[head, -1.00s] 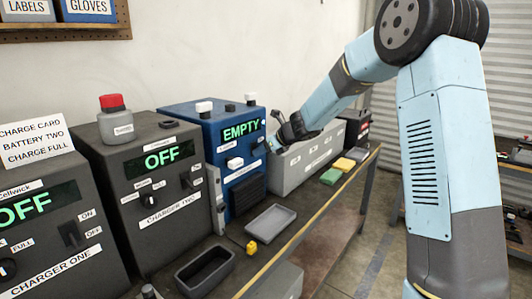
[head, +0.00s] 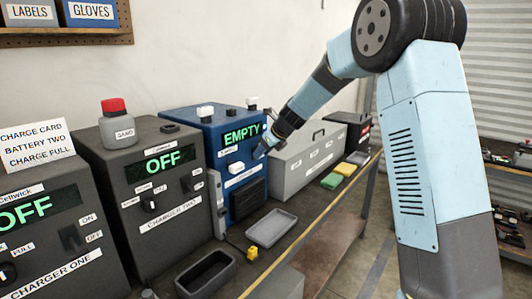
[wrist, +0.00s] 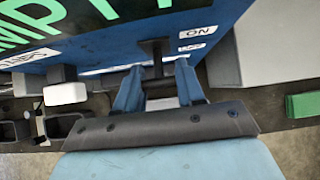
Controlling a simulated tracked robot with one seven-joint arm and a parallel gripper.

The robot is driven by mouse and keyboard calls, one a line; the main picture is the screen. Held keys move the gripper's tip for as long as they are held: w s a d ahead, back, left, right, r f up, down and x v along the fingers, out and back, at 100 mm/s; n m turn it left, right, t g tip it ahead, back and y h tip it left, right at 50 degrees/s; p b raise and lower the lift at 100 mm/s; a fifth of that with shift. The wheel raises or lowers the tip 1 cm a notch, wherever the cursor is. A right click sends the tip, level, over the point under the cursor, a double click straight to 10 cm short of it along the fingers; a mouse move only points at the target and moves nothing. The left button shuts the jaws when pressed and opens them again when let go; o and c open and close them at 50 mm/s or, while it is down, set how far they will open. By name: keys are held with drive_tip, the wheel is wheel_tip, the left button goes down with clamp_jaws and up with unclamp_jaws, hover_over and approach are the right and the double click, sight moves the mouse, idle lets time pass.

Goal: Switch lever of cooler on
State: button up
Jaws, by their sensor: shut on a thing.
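The cooler (head: 213,130) is the blue box on the bench, with a green EMPTY display (head: 241,134) on its front. Its dark lever (wrist: 156,50) shows in the wrist view beside a white ON label (wrist: 197,32) and a second label that I cannot read. My gripper (head: 262,150) is at the right side of the cooler's front. In the wrist view my gripper (wrist: 158,88) has its blue fingers on both sides of the lever and is shut on it. In the head view my gripper hides the lever. I cannot tell the lever's exact position.
Charger two (head: 141,178) and charger one (head: 50,230), both reading OFF, stand to the left. A grey case (head: 305,160) stands close on the right.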

drive_tip(key=shift+a, duration=0.1)
drive_tip(key=o, duration=1)
drive_tip(key=shift+o, duration=0.2)
drive_tip(key=v, duration=1.3)
drive_tip(key=shift+d+r, duration=0.2)
drive_tip(key=shift+d, duration=0.05)
drive_tip(key=shift+s, duration=0.2)
